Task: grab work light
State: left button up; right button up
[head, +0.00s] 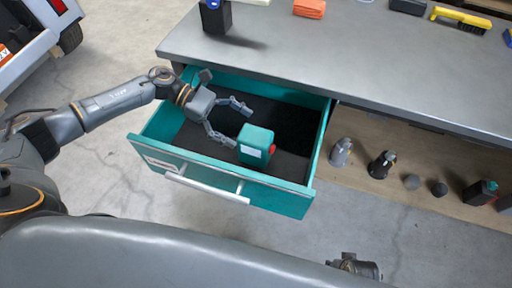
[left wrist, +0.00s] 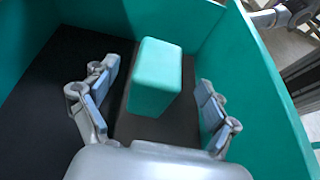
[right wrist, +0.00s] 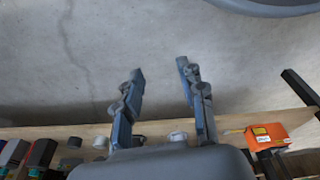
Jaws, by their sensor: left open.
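The work light appears to be the teal block (head: 256,146) with a white label and a red part on its side; it stands in the open teal drawer (head: 200,170). In the left wrist view the teal block (left wrist: 156,75) is ahead, between the spread fingers. My left gripper (head: 241,126) is open inside the drawer, its fingertips pointing at the block with gaps visible on both sides. Whether a finger touches it, I cannot tell. My right gripper (right wrist: 160,70) is open and empty over the floor, facing away from the drawer.
The grey workbench top (head: 350,60) overhangs the drawer's back. It holds an orange item (head: 309,8) and a yellow brush (head: 460,18). A low wooden shelf (head: 360,190) at right carries several bottles and small items. Bare concrete floor lies in front.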

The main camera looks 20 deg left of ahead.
aim_at(253, 134)
pick_arm(q)
jog(key=x, duration=0.5)
jog(key=shift+d+p, duration=0.15)
jog(key=shift+p, duration=0.15)
pick_arm(e)
jog(key=shift+s+f, duration=0.25)
jog(key=shift+f, duration=0.3)
jog(key=shift+s+f, duration=0.25)
jog(key=shift+f, duration=0.25)
pick_arm(q)
jog(key=shift+c, duration=0.4)
grip_shut()
